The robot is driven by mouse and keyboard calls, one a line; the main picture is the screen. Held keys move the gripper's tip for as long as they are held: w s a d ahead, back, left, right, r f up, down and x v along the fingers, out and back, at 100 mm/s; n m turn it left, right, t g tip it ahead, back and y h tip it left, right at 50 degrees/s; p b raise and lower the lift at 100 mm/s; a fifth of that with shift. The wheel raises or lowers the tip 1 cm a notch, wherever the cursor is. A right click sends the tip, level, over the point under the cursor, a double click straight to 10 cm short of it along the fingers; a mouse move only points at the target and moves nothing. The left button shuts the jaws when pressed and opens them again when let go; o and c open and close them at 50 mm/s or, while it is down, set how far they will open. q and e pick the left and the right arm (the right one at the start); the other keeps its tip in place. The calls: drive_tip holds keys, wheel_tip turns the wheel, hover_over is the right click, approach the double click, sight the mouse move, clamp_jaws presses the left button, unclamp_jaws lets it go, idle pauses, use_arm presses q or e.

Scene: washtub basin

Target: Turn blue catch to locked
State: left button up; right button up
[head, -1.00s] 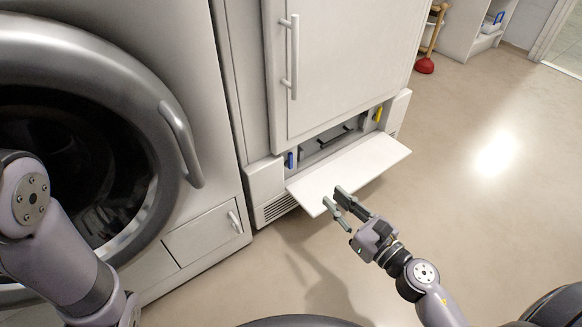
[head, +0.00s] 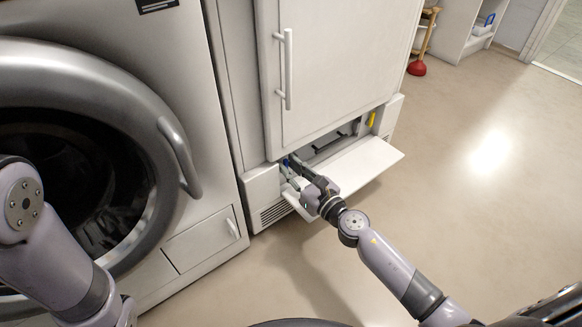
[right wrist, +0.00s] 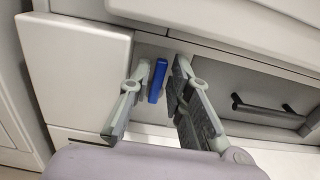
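The blue catch (right wrist: 157,81) is a small upright blue lever at the left end of the low compartment, under the white cabinet door. In the head view only a bit of the blue catch (head: 286,162) shows beside my fingers. My right gripper (head: 290,168) reaches into the compartment's left end. In the right wrist view my right gripper (right wrist: 160,92) is open, with the catch between its fingertips, closer to the left one; I cannot tell if either touches it. The yellow catch (head: 372,119) stands at the compartment's right end. My left gripper is out of view.
The white flap (head: 360,165) is folded down in front of the compartment, below my right arm. A black handle (right wrist: 268,107) shows inside the compartment. The washing machine (head: 190,60) stands at the left.

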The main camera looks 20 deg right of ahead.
clamp_jaws()
idle(0.4)
drive_tip(key=shift+w+m, duration=0.1)
drive_tip(key=shift+m, duration=0.3)
drive_tip(key=m, duration=0.2)
drive_tip(key=d+m, duration=0.1)
drive_tip(key=shift+w+f+m, duration=0.15)
drive_tip(key=shift+m, duration=0.25)
drive_tip(key=m, duration=0.1)
drive_tip(key=m+p, duration=0.1)
drive_tip(key=m, duration=0.1)
drive_tip(key=d+m, duration=0.1)
drive_tip(key=shift+w+f+m, duration=0.2)
drive_tip(key=shift+f+m, duration=0.1)
drive_tip(key=m, duration=0.1)
drive_tip(key=m+p, duration=0.1)
drive_tip(key=m, duration=0.1)
drive_tip(key=f+m+p, duration=0.1)
drive_tip(key=shift+w+d, duration=0.1)
drive_tip(key=shift+d, duration=0.25)
drive_tip(key=shift+d+f+m+p, duration=0.1)
drive_tip(key=shift+f+m+p, duration=0.2)
drive_tip(key=shift+m, duration=0.5)
drive_tip(key=shift+f+m+p, duration=0.15)
drive_tip(key=shift+m+p, duration=0.2)
drive_tip(key=shift+m, duration=0.45)
drive_tip(key=shift+d+f+m+p, duration=0.1)
drive_tip(key=shift+f+m+p, duration=0.2)
drive_tip(key=shift+m, duration=0.5)
